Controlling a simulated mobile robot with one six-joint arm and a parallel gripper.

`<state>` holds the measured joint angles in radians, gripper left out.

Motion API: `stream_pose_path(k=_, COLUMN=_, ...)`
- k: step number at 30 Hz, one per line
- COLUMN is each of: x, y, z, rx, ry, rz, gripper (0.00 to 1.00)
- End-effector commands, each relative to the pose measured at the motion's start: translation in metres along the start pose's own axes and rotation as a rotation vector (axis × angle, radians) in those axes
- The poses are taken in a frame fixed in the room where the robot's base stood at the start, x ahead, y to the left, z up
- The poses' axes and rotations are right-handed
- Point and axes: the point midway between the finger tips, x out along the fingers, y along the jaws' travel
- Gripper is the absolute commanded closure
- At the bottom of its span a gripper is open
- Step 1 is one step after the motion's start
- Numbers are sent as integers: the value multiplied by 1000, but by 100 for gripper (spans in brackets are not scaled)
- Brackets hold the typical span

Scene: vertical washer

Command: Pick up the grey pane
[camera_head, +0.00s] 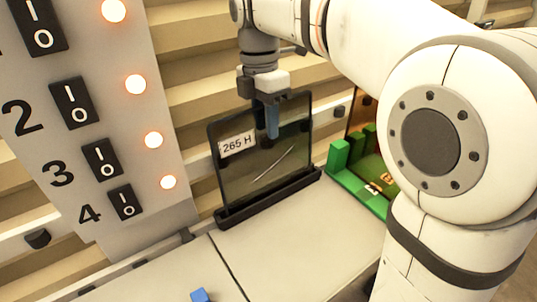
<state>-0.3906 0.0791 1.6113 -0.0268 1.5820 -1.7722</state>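A dark, greyish see-through pane (262,166) with a black frame stands upright in a low black holder (268,199) on the pale worktop. It bears a white label (237,144) reading "265 H" and a light diagonal streak. My gripper (270,122) points down at the pane's top edge, near the middle. One blue finger shows in front of the upper part of the pane. The other finger is hidden, so I cannot tell whether the gripper touches or clasps the pane.
A switch panel (112,120) with numbered black switches and lit orange lamps stands on the left. A green rack (355,180) is right of the pane, partly behind my arm. A small blue block (200,296) lies at the front. The worktop (295,240) before the pane is clear.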

Motion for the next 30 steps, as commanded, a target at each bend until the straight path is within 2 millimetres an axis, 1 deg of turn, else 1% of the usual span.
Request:
stream_pose_path(k=2, x=0, y=0, z=0, rx=0, ry=0, rz=0, gripper=71)
stream_pose_path(k=12, x=0, y=0, z=0, rx=0, ry=0, rz=0, gripper=99)
stream_pose_path(k=13, x=0, y=0, z=0, rx=0, ry=0, rz=0, gripper=100)
stream_pose_path(k=30, x=0, y=0, z=-1, rx=-1, ry=1, rz=0, gripper=100)
